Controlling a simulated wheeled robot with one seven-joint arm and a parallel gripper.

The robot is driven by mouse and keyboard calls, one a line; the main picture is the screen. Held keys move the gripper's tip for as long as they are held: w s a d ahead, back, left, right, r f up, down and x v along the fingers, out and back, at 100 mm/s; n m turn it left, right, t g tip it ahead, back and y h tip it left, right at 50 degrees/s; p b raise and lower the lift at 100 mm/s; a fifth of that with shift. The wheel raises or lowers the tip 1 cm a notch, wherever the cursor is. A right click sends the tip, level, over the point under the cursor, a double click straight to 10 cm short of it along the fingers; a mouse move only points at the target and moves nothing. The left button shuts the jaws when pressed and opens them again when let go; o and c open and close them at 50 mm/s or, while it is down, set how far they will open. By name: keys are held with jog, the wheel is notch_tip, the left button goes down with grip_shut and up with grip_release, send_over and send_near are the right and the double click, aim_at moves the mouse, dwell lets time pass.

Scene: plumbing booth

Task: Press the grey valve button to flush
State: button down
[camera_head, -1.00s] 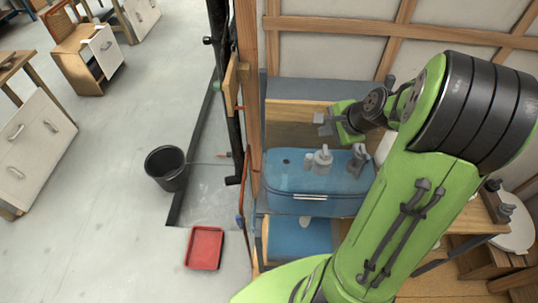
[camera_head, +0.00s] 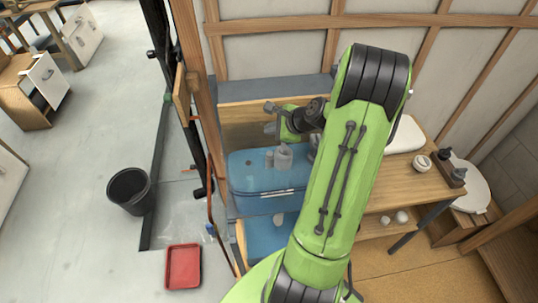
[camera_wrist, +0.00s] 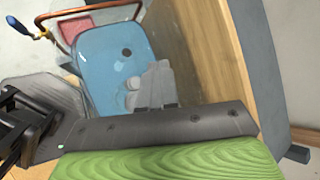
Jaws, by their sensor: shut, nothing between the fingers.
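The grey valve (camera_head: 284,157) stands up from the blue see-through cistern tank (camera_head: 262,186). In the wrist view the grey valve (camera_wrist: 155,86) sits on the blue tank (camera_wrist: 100,62), partly cut off below by my dark wrist part. I cannot make out a separate button on its top. My gripper (camera_head: 271,118) is shut and empty. It appears above and slightly left of the valve in the head view, apart from it. A second grey fitting is partly hidden by my arm.
A wooden post (camera_head: 198,110) and dark pipes stand left of the tank. A wooden bench (camera_head: 405,190) lies to the right. A black bucket (camera_head: 130,190) and a red tray (camera_head: 183,267) are on the floor. A panelled wall closes the back.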

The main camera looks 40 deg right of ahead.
aim_at(271, 155)
notch_tip(271, 155, down, 8)
jog(key=b, duration=0.6)
jog(key=shift+r, duration=0.1)
dwell(1.4)
jog(key=shift+f, duration=0.4)
